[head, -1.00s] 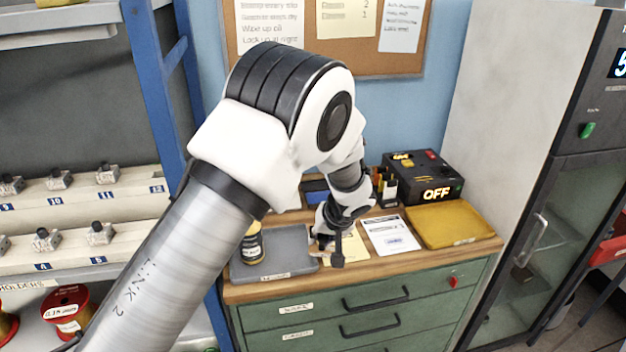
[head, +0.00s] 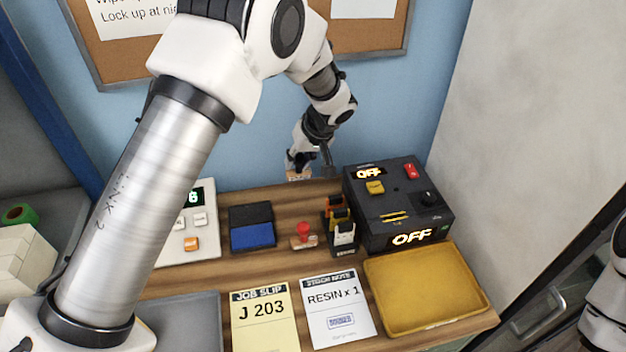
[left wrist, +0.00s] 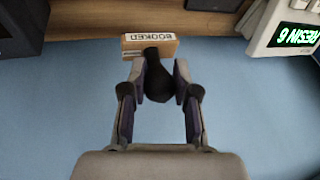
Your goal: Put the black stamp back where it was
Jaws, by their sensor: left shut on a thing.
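My left gripper (head: 301,158) is shut on the black stamp (head: 297,176), raised above the back of the bench near the blue wall. In the left wrist view the fingers (left wrist: 159,78) close around the stamp's black handle (left wrist: 158,85). Its wooden block (left wrist: 139,43) carries a label reading BOOKED. A red-handled stamp (head: 303,232) stands on the bench below, between the blue ink pad (head: 252,236) and a small dark holder (head: 343,250). My right gripper is not in view.
A black box (head: 395,205) with OFF displays stands right of the holder; a counter (head: 185,222) stands at left. The job slip (head: 264,322), stock note (head: 338,310) and yellow tray (head: 430,290) lie in front. Bare wood shows around the red stamp.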

